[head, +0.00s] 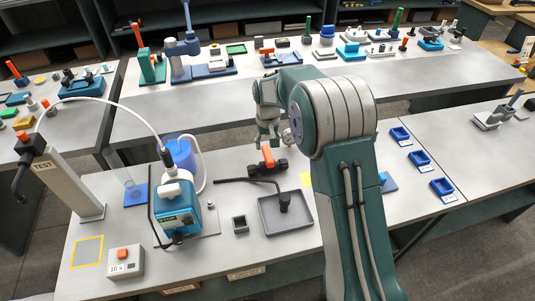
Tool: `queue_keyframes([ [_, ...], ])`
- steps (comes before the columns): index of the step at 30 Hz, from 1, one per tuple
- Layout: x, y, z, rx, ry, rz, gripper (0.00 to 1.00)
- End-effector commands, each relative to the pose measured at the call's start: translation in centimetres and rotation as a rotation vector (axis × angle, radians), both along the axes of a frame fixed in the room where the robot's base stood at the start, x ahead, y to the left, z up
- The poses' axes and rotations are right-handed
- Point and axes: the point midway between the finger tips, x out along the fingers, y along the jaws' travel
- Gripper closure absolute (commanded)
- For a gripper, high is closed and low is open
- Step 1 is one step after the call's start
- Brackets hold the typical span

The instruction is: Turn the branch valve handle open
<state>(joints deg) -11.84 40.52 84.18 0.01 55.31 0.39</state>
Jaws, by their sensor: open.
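The branch valve (267,168) is a dark body lying on the near bench, with an orange handle (268,156) on top. My gripper (269,142) hangs from my arm just above and behind the orange handle, pointing down. Its jaws look open and empty. They are small in the view, and I cannot tell whether a fingertip touches the handle.
A blue and white dosing pump (177,212) stands left of the valve, with a blue container (181,153) behind it. A grey tray (287,222) and a small dark square cup (240,225) lie in front. Blue bins (419,159) line the right side.

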Motion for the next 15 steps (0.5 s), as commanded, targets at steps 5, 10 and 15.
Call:
queue_keyframes([
  [5,0.0,0.0,-3.2,0.0,0.002,0.0,0.31],
  [10,0.0,0.0,-4.8,0.0,0.0,0.0,0.31],
  [15,0.0,0.0,-5.3,0.0,0.0,0.0,0.31],
])
